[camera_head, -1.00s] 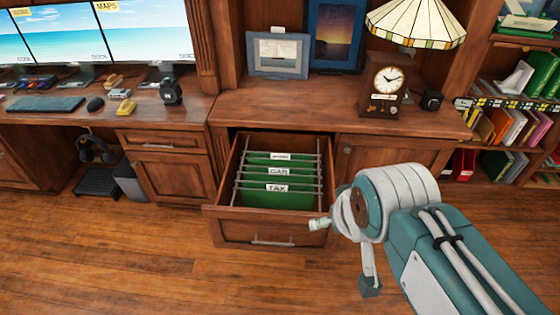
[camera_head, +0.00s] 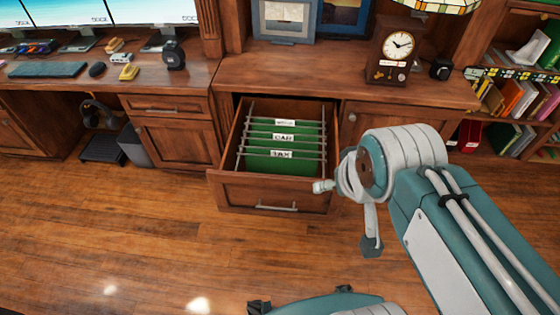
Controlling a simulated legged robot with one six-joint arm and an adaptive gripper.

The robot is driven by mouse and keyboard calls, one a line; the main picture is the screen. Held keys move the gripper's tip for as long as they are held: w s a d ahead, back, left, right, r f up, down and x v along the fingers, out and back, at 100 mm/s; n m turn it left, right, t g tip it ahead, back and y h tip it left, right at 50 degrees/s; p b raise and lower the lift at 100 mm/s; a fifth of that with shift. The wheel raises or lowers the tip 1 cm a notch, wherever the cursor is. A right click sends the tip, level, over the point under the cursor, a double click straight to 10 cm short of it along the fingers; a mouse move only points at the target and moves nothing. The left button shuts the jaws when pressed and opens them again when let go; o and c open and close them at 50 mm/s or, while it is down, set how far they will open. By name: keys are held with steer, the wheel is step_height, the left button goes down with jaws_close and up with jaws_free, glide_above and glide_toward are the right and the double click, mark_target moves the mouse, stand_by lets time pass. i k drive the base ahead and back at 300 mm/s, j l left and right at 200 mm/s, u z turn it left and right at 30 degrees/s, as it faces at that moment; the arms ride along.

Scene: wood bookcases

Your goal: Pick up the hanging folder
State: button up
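Green hanging folders (camera_head: 285,143) hang on rails in an open wooden drawer (camera_head: 268,192). White tabs stand on them; the front one (camera_head: 281,155) reads TAX, the one behind reads CAR, and the rear tab is too small to read surely. My gripper (camera_head: 347,212) is at the end of my arm, just right of the drawer's front in the picture. The arm partly hides it, and its opening does not show clearly. I see no folder in it. The folders are all in the drawer.
The cabinet top (camera_head: 330,76) above the drawer holds a clock (camera_head: 397,48) and picture frames (camera_head: 285,20). A closed cabinet door (camera_head: 385,125) is right of the drawer. A desk (camera_head: 60,85) stands left, bookshelves (camera_head: 515,100) right. The wood floor (camera_head: 130,230) in front is clear.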

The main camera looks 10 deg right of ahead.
mark_target(258, 159)
steer(key=i+l+u, duration=0.1)
steer(key=i, duration=0.8)
